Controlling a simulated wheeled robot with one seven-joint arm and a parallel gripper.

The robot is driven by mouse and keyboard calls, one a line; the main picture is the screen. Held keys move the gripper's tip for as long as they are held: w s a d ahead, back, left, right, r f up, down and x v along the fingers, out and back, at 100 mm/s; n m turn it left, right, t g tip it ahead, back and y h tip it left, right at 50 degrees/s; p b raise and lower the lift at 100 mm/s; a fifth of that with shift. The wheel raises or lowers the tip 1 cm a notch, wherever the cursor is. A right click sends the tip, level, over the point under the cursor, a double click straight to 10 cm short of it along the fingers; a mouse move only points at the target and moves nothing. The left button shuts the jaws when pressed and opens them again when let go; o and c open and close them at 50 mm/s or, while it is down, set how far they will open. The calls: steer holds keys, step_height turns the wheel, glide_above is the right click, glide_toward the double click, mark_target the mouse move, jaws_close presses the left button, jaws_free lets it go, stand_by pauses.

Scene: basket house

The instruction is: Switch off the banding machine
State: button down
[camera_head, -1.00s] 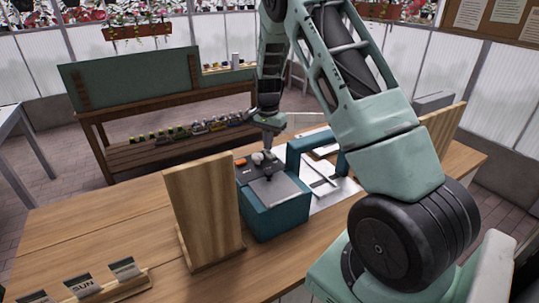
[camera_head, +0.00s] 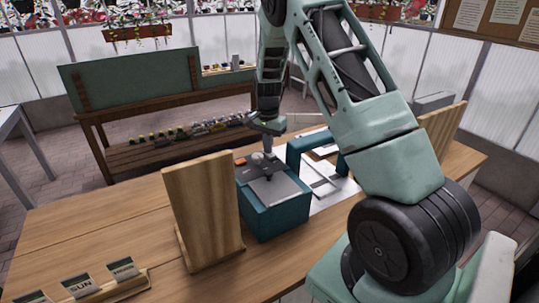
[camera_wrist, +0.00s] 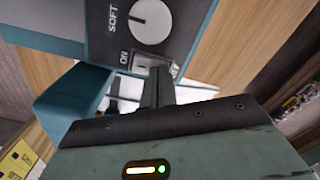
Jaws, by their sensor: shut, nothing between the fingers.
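The banding machine (camera_head: 277,218) is a teal box with a grey control panel on top and a teal arch (camera_head: 293,155) at its back right. In the wrist view, its dark panel carries a white round knob (camera_wrist: 151,21) near the word SOFT. Beside the word ON is a small pale switch (camera_wrist: 141,62), partly hidden behind my fingers. My gripper (camera_wrist: 161,72) is shut and empty, its fingertips at the switch's edge. I cannot tell whether they touch it. In the head view, my gripper (camera_head: 269,152) points down over the panel.
An upright wooden board (camera_head: 202,210) stands just left of the machine. A rack of labels, one reading SUN (camera_head: 81,287), is at the table's front left. White sheets (camera_head: 335,190) lie right of the machine. A shelf bench (camera_head: 140,90) stands behind the wooden table (camera_head: 110,225).

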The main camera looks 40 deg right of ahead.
steer(key=shift+r+p, duration=2.55)
steer(key=shift+r, duration=0.85)
steer(key=shift+a+r, duration=0.1)
steer(key=s+a+r+n+t, duration=0.1)
steer(key=s+a+r+n, duration=0.3)
steer(key=s+a+n, duration=0.45)
steer(key=s+a+r+n+t, duration=0.2)
steer(key=s+a+r+n, duration=0.3)
steer(key=s+a, duration=0.6)
steer(key=s+a+f+n+g+b, duration=0.1)
steer(key=s+a+f+n+b, duration=0.3)
steer(key=a, duration=0.6)
steer(key=s+a+f+n+g+b, duration=0.2)
steer(key=s+a+f+n+b, duration=0.3)
steer(key=a, duration=0.5)
steer(key=s+b, duration=0.1)
steer(key=s, duration=0.1)
steer(key=shift+s+a+f+y+b, duration=0.2)
steer(key=shift+s+a+y+b, duration=0.1)
steer(key=shift+s+b, duration=0.1)
